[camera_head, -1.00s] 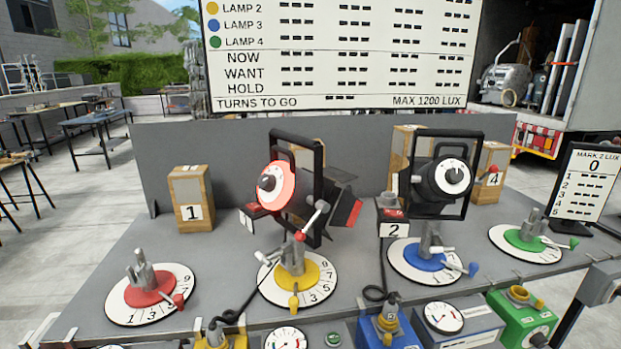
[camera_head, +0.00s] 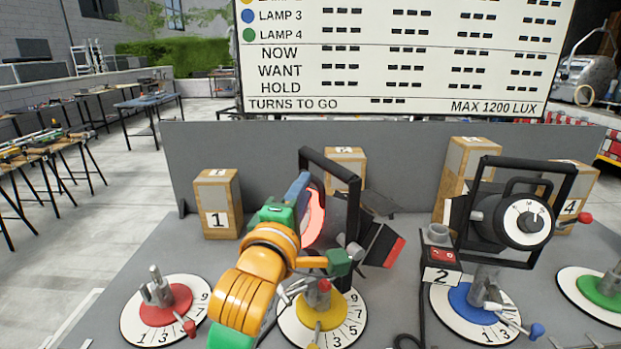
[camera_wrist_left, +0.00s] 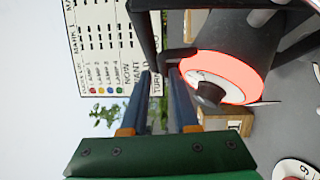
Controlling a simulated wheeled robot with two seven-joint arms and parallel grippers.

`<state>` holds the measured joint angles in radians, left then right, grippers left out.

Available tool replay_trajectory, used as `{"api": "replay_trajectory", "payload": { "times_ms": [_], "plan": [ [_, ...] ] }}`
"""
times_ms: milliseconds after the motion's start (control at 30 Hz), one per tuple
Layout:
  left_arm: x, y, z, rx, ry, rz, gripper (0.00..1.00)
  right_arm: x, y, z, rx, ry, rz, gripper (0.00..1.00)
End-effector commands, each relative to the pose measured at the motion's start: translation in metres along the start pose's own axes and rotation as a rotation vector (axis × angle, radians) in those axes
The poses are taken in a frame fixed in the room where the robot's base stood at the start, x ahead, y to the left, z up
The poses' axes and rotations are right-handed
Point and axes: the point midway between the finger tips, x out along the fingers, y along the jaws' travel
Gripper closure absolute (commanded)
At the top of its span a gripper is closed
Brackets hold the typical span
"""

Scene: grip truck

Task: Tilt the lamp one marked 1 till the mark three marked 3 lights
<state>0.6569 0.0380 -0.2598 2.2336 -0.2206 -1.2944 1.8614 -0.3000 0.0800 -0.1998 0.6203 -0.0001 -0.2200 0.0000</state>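The lamp with a red-ringed face (camera_head: 313,218) sits in a black yoke over the yellow-hubbed dial (camera_head: 345,322); its number plate is hidden. My left gripper (camera_head: 300,184) is at the left side of this lamp, and my forearm covers part of its face. In the left wrist view, the two blue fingers (camera_wrist_left: 160,76) are apart, with their tips close to the lamp's black handle (camera_wrist_left: 179,57); contact cannot be told. The lamp face (camera_wrist_left: 222,78) is beside them. A wooden box (camera_head: 345,153) stands behind the lamp, its label hard to read. My right gripper is out of view.
A second lamp (camera_head: 524,221), plated 2, stands right over the blue-hubbed dial (camera_head: 490,325). A red-hubbed dial (camera_head: 150,320) is at left, a green-hubbed one (camera_head: 600,285) at right. Box 1 (camera_head: 218,190) stands by the grey back panel (camera_head: 270,150). The board (camera_head: 400,60) shows dashes.

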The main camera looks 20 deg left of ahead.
Motion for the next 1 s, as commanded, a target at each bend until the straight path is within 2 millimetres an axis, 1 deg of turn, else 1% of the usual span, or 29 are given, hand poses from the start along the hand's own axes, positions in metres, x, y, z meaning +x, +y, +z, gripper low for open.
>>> {"api": "replay_trajectory", "payload": {
  "times_ms": [33,133,233,400,433,467,500,533,1000],
  "plan": [
    [0.009,0.003,0.000,0.004,0.002,-0.003,0.72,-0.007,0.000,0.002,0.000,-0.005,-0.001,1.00],
    [0.022,0.002,0.000,0.004,0.001,-0.002,0.72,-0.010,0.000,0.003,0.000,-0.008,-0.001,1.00],
    [0.027,0.000,0.000,0.001,0.000,-0.002,0.72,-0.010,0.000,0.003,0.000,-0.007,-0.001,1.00],
    [0.028,-0.001,0.000,0.001,0.000,-0.002,0.72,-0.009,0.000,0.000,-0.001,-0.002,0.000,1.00],
    [0.028,-0.001,0.000,0.001,0.000,-0.002,0.74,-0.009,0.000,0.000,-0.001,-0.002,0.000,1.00],
    [0.028,-0.001,0.000,0.001,0.000,-0.002,0.82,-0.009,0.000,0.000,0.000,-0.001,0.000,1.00],
    [0.028,-0.001,0.000,0.001,0.000,-0.002,0.93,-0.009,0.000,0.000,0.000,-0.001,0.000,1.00],
    [0.028,-0.001,0.000,0.001,0.000,-0.002,1.00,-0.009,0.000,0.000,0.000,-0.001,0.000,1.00],
    [0.027,-0.001,0.000,0.002,-0.001,-0.003,1.00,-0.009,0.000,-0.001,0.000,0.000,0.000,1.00]
  ]
}}
